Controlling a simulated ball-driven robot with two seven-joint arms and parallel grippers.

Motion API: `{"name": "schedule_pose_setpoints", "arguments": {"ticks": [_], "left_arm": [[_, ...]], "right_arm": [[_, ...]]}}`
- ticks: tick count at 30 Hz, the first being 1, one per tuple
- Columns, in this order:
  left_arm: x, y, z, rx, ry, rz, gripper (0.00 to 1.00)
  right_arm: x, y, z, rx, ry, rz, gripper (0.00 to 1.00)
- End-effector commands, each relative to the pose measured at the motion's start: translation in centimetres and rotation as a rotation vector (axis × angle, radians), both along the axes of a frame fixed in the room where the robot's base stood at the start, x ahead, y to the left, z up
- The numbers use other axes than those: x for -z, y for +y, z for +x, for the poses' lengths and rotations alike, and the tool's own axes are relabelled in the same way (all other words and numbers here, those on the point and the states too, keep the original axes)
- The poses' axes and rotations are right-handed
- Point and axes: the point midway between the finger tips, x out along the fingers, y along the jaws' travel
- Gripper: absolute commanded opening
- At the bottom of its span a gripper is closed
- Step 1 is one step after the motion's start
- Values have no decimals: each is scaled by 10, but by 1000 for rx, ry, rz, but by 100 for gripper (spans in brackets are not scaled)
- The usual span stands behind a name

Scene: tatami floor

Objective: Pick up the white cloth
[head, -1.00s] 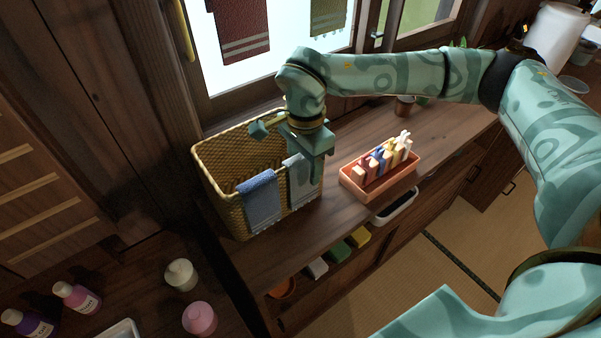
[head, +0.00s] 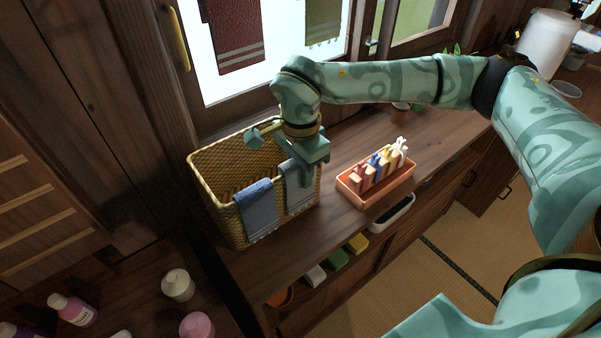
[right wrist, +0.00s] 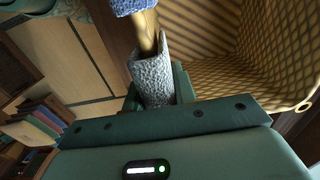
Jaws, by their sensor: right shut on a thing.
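The white cloth (head: 294,203) hangs over the front rim of the wicker basket (head: 216,176), to the right of a blue cloth (head: 259,211). It looks bluish grey in the head view's shade. My right gripper (head: 304,183) is at the rim, shut on the white cloth and hiding part of it. In the right wrist view the white cloth (right wrist: 152,74) is wrapped around the rim between the fingers (right wrist: 157,92). The blue cloth (right wrist: 131,6) is just beyond it on the same rim. My left gripper is not in view.
An orange tray (head: 377,199) with several upright coloured items stands right of the basket on the wooden counter (head: 290,240). A window with hanging towels (head: 235,35) is behind. Bottles (head: 72,309) stand at the lower left.

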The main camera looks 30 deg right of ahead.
Motion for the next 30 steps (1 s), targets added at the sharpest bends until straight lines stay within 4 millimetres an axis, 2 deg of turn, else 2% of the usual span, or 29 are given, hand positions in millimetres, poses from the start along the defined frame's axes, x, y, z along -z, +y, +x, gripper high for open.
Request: {"name": "schedule_pose_setpoints", "arguments": {"ticks": [9,17,23,30], "left_arm": [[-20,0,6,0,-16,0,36],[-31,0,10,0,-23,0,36],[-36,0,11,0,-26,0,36],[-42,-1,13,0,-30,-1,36]], "right_arm": [[-67,0,1,0,-7,0,5],[-112,0,1,1,-5,1,5],[-108,-7,-47,-2,0,0,5],[-107,-17,-118,-1,1,0,5]]}}
